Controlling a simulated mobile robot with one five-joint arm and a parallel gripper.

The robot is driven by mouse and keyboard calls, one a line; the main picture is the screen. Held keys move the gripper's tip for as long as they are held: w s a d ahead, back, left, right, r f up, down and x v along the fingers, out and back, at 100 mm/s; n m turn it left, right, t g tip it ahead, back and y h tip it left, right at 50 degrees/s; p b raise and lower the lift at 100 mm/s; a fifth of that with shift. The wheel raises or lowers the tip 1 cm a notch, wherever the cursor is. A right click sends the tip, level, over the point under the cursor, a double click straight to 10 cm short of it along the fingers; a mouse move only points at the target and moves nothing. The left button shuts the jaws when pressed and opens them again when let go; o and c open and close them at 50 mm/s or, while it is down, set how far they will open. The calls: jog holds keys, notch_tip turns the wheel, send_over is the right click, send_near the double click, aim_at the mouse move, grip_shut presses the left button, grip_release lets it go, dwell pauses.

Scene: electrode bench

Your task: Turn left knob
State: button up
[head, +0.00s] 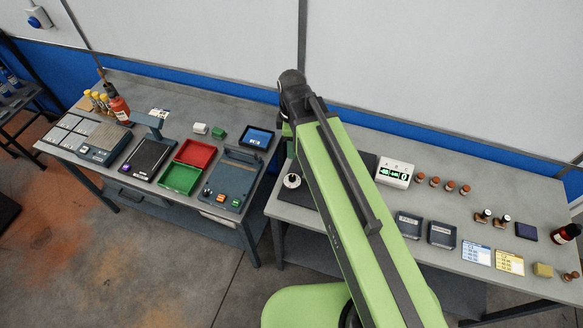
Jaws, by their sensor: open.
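No knob shows clearly enough for me to name it as the left one. A blue-grey panel (238,178) on the left table carries small controls: a dark one with a light top (207,191) at its left, an orange one (221,198) and a green one (236,203). A white round piece (292,181) sits on the dark plate at the left of the right table, close beside my arm; I cannot tell if it is a knob. My green arm reaches up across the middle. Its dark joint is at the top, and my gripper is hidden behind it.
A white display unit (395,171) stands right of my arm, with several small brown-capped bottles beside it. Two dark trays (408,225) lie in front. Red (195,153) and green (180,178) bins are on the left table. A narrow gap separates the tables.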

aim_at(292, 177)
notch_tip(292, 177, down, 18)
jog(key=b, duration=1.7)
jog(key=shift+b, duration=0.3)
jog(key=shift+r, duration=0.15)
jog(key=shift+c, duration=0.4)
grip_shut()
